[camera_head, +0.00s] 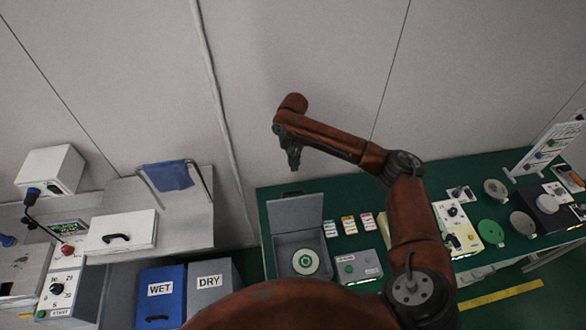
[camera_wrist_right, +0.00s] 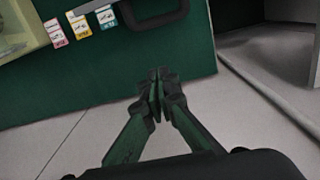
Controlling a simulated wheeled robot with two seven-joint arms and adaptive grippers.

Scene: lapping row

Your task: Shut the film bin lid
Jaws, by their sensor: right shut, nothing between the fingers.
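The film bin appears to be the grey box (camera_head: 275,257) on the green bench in the head view. Its lid (camera_head: 295,214) stands up, open, at the back of the box. A pale round disc with a green centre (camera_head: 306,262) lies inside. My right gripper (camera_head: 293,167) is shut and empty, above and behind the raised lid in the picture, apart from it. In the right wrist view the shut fingertips (camera_wrist_right: 158,88) meet over the green bench edge and the floor. A dark handle-like bar (camera_wrist_right: 160,18) shows beyond them; I cannot tell what it belongs to. My left gripper is not in view.
Small coloured cards (camera_head: 348,224) and a grey control box (camera_head: 358,267) are right of the bin. My right arm crosses the bench. The wall behind is bare.

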